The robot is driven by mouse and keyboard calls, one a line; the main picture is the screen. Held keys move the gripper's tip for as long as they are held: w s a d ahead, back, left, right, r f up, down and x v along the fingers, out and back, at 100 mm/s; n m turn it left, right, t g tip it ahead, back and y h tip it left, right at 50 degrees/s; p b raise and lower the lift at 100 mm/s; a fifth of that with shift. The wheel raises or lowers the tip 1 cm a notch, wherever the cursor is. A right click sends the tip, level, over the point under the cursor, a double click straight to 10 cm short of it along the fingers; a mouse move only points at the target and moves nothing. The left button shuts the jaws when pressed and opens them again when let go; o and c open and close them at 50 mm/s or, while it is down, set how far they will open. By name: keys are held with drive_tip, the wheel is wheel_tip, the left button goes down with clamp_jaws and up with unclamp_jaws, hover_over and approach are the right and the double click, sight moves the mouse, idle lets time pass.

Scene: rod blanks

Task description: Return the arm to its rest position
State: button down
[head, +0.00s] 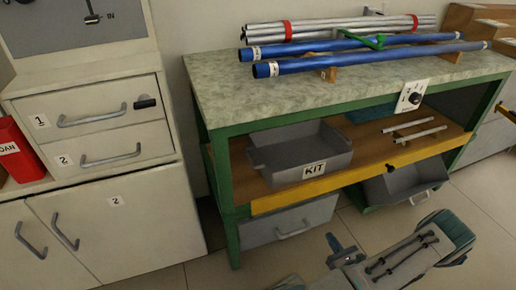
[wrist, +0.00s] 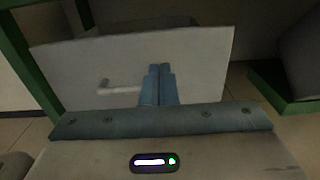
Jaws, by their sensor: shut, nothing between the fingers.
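My gripper (wrist: 159,70) shows in the wrist view with its two blue-grey fingers together and nothing between them. It points toward a grey drawer front (wrist: 205,65) with a light bar handle (wrist: 118,88). Whether the fingers touch the drawer front I cannot tell. In the head view my arm is low at the bottom right, in front of the workbench, and the fingers are not clear there.
The green-framed workbench (head: 228,100) carries blue tubes (head: 350,60) and a bundle of silver rods (head: 335,27). A grey KIT tray (head: 330,160) sits on its shelf. A tilted grey bin (head: 405,185) is below right. White cabinets (head: 110,225) stand left. Floor between is clear.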

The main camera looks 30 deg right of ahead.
drive_tip(key=w+a+r+n+g+y+p, duration=0.45)
drive_tip(key=a+r+n, duration=0.25)
drive_tip(key=r, duration=0.5)
drive_tip(key=w+a+r+n+g+y+p, duration=0.3)
drive_tip(key=w+a+r+n+y+p, duration=0.25)
drive_tip(key=r, duration=0.65)
drive_tip(key=w+a+r+n+g+y+p, duration=0.45)
drive_tip(key=a+r+n, duration=0.3)
drive_tip(key=r, duration=0.45)
drive_tip(key=s+a+r+n+g+h+p, duration=0.1)
drive_tip(key=s+a+r+n+h+p, duration=0.2)
drive_tip(key=r, duration=0.9)
drive_tip(key=s+a+r+n+g+h+p, duration=0.1)
drive_tip(key=s+a+r+n+h+p, duration=0.2)
drive_tip(key=a+r+n+p, duration=0.5)
drive_tip(key=s+a+r+n+h+p, duration=0.3)
drive_tip(key=a+r+n+p, duration=0.3)
drive_tip(key=r, duration=1)
drive_tip(key=n+h+p, duration=0.1)
drive_tip(key=p, duration=0.1)
drive_tip(key=shift+s+r+g+p, duration=0.3)
drive_tip(key=shift+g, duration=0.1)
drive_tip(key=shift+d+h, duration=0.1)
drive_tip(key=shift+h, duration=0.15)
